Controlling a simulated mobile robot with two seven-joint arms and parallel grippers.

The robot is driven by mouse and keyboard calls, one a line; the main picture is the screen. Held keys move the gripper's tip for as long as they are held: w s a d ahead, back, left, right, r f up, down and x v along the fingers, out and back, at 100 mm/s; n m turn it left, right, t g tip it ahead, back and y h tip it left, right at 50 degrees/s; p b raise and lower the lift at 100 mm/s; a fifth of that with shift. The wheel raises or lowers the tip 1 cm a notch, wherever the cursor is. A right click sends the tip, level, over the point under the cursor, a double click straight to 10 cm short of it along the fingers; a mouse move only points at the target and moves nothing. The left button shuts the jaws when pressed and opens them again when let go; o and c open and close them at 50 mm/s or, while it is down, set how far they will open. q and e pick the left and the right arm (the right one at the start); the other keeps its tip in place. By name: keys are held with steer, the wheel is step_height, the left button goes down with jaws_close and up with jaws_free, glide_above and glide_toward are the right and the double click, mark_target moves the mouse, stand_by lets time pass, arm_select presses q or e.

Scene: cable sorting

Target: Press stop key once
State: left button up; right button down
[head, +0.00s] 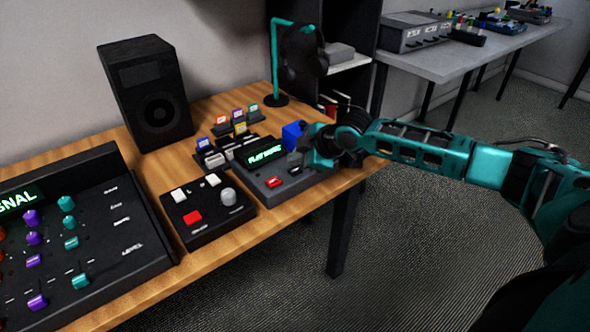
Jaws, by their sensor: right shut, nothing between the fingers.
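A dark player unit (252,183) sits on the wooden table with a lit green display (266,153), whose text is hard to read. On its top face are a red key (273,183) and a dark key (295,170). Labels on them are too small to read, so I cannot tell which is the stop key. My right gripper (306,157) is shut and empty at the unit's right end, close to the dark key. Whether it touches the unit cannot be told. It hides the unit's right part. My left gripper is out of view.
A small control box (207,215) with a red button and grey knob stands left of the unit. A large mixer (105,225) is further left. A black speaker (150,95), coloured cartridges (240,127), a blue block (292,135) and a headphone stand (274,65) are behind.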

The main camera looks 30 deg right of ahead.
mark_target(298, 172)
steer(key=shift+f, duration=0.2)
stand_by(0.4)
steer(key=shift+f, duration=0.25)
steer(key=shift+f, duration=0.4)
stand_by(0.8)
steer(key=shift+r, duration=0.1)
steer(key=shift+r+p, duration=0.7)
steer(key=shift+p, duration=0.35)
step_height(298, 172, up, 5)
steer(key=p, duration=0.5)
steer(key=shift+r, duration=0.1)
